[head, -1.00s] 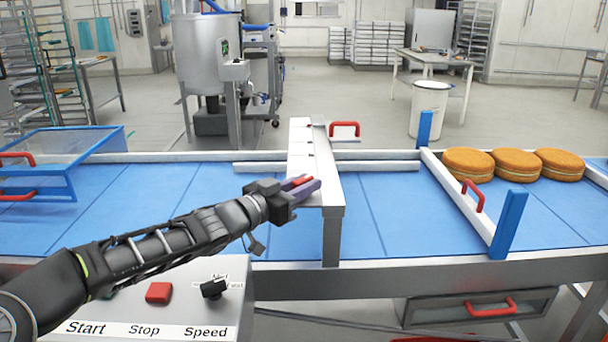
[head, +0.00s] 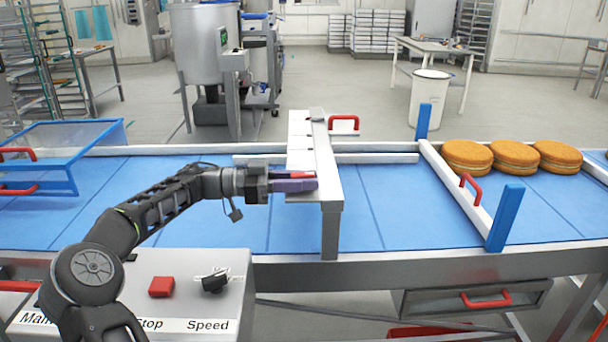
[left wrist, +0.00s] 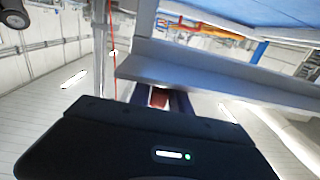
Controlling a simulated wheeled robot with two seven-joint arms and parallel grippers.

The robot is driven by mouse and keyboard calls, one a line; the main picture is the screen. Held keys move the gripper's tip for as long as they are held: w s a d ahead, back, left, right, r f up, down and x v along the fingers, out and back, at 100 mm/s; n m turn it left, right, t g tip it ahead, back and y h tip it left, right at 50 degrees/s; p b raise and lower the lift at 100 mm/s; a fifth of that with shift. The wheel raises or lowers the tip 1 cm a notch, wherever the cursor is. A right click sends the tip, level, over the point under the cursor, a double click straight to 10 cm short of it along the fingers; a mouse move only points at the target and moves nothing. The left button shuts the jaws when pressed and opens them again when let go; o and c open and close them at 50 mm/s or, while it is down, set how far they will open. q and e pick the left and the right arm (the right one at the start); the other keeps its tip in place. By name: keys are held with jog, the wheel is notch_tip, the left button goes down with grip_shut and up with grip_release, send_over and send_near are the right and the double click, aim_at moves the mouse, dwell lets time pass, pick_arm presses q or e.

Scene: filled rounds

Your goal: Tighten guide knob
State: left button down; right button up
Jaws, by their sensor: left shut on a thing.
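The red guide knob (head: 302,174) sits at the near side of the white and grey bridge (head: 326,190) across the blue conveyor belt. My left gripper (head: 296,184) reaches in from the left and is shut on this knob; its purple fingers hide most of it. In the left wrist view a little of the red knob (left wrist: 158,98) shows between the fingers, beneath a grey metal edge. Pale guide rails (head: 375,158) run along the belt on both sides of the bridge. My right gripper is not in view.
Several filled rounds (head: 514,155) lie at right beyond a gate (head: 455,190) with a red handle and blue posts. A clear blue-framed guard (head: 75,140) stands at left. The control box (head: 225,265) with a red button and black speed knob is below my arm.

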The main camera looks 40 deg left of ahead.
pick_arm(q)
jog(key=shift+r+m+g+h, duration=0.25)
jog(key=shift+m+g+h, duration=0.05)
jog(key=shift+g, duration=0.1)
jog(key=c, duration=1.6)
grip_release()
jog(key=shift+o, duration=1.4)
jog(key=shift+f, duration=0.1)
